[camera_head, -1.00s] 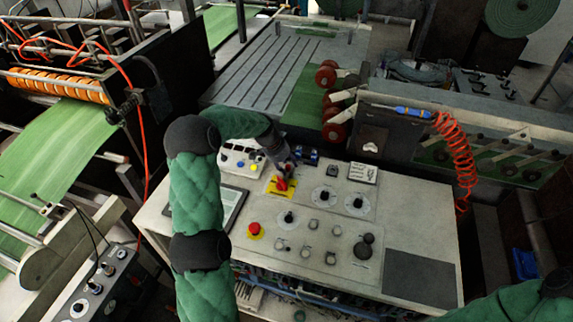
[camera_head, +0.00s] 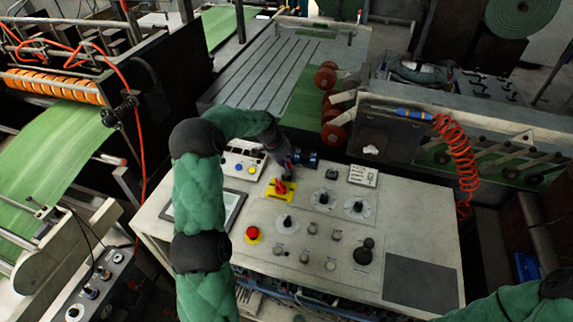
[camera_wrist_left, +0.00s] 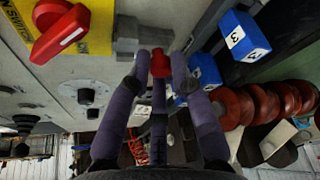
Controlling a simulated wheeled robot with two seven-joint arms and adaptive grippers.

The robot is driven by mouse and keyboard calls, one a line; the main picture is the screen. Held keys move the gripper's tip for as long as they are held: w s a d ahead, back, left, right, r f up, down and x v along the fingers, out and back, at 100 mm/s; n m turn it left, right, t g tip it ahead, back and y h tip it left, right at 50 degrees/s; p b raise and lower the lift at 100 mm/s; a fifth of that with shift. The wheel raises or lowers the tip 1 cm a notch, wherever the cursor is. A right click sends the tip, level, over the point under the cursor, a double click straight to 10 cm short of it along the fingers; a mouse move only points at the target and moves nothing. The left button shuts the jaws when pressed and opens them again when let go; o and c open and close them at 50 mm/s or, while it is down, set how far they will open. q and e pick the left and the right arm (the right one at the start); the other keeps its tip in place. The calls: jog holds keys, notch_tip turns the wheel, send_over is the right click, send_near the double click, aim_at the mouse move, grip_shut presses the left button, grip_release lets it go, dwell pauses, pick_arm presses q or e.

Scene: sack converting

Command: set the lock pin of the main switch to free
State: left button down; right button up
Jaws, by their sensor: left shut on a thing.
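The main switch has a red rotary handle (camera_wrist_left: 60,32) on a yellow plate (camera_wrist_left: 92,22) at the upper left of the left wrist view. In the head view the red handle (camera_head: 280,187) sits near the back of the control desk. A grey metal block (camera_wrist_left: 140,36) stands beside the plate. The small red knob of the lock pin (camera_wrist_left: 160,64) is next to this block. My left gripper (camera_wrist_left: 161,72) is shut on the red knob, fingers around it. In the head view my left gripper (camera_head: 288,168) is just behind the handle. My right gripper is out of view.
Blue numbered blocks (camera_wrist_left: 243,36) stand close to the right of my left fingers. The desk (camera_head: 420,275) carries several black knobs, a red stop button (camera_head: 252,233) and a screen. A coiled red hose (camera_head: 457,150) hangs at the right.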

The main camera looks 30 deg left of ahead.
pick_arm(q)
jog(key=shift+w+a+r, duration=0.1)
jog(key=shift+w+r, duration=0.15)
jog(key=shift+r, duration=0.05)
jog(key=c, duration=1.4)
grip_release()
jog(key=shift+o, duration=1.4)
jog(key=shift+w+f, duration=0.1)
jog(key=shift+w, duration=0.05)
jog(key=v, duration=1.2)
jog(key=shift+s, duration=0.2)
